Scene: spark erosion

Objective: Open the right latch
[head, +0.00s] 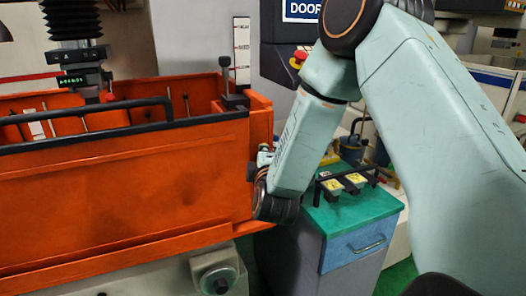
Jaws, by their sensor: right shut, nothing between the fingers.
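The orange tank (120,195) fills the left half of the head view, with a black bar handle along its front top edge. A small dark part (250,171), which may be the right latch, shows at the tank's right end. My right arm comes in from the upper right. Its wrist hides most of the area around that end. My right gripper (264,157) shows only as a small grey part beside the tank's right end. It is shut and empty. I cannot tell whether it touches the latch. My left gripper is out of view.
A grey cabinet with a green top (345,217) and blue drawer stands right of the tank, with black-and-yellow holders on it. A machine head (80,55) hangs over the tank. A round knob (216,276) sits below. A red button (299,58) is behind my arm.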

